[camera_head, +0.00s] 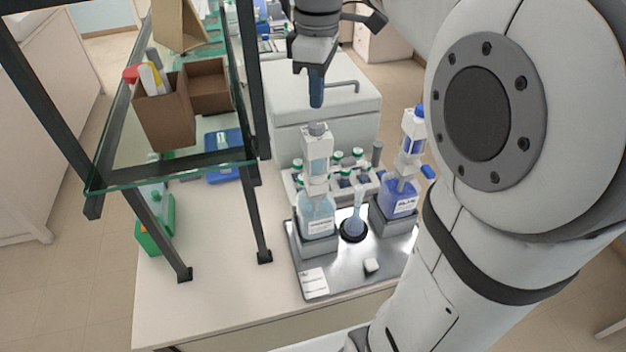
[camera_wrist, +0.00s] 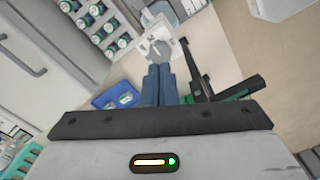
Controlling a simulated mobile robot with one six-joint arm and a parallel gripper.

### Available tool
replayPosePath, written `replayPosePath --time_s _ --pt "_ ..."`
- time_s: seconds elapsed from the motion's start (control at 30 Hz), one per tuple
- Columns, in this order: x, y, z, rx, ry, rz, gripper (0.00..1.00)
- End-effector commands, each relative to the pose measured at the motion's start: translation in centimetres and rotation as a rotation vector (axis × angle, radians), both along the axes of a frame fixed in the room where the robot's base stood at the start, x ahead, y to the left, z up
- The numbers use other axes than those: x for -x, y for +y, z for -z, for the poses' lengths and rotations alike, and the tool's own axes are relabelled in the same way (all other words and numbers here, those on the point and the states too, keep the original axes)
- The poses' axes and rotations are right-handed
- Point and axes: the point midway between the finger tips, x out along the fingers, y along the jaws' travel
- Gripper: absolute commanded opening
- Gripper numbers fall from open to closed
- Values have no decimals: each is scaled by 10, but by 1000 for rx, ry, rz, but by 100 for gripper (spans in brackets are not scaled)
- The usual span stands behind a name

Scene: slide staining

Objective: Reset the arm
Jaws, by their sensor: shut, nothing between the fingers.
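My gripper (camera_head: 316,88) hangs from my arm at the top middle of the head view, fingers pointing down. It is just above the white pump top of the left dispenser bottle (camera_head: 317,215); I cannot tell whether it touches. In the wrist view my gripper's blue fingers (camera_wrist: 158,84) are together with nothing between them. A grey round cap (camera_wrist: 158,50) lies just beyond the fingertips there. My arm fills the right of the head view.
A metal tray (camera_head: 318,283) holds the left bottle, a blue-liquid bottle (camera_head: 398,200) and a small flask (camera_head: 354,222). A rack of green-capped vials (camera_head: 340,158) stands behind. A glass shelf (camera_head: 190,165) on black posts stands left. A white box (camera_head: 350,100) is behind.

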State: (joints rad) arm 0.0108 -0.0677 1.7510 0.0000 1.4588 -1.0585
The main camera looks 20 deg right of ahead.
Motion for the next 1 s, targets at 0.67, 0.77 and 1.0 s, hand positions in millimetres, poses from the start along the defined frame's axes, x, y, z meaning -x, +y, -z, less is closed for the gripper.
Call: replayPosePath --time_s 0.67,0.77,1.0 --pt "0 0 -26 0 -1 0 0" --pt "2 0 -24 0 -2 8 0" --pt "42 2 29 -9 -80 272 0"
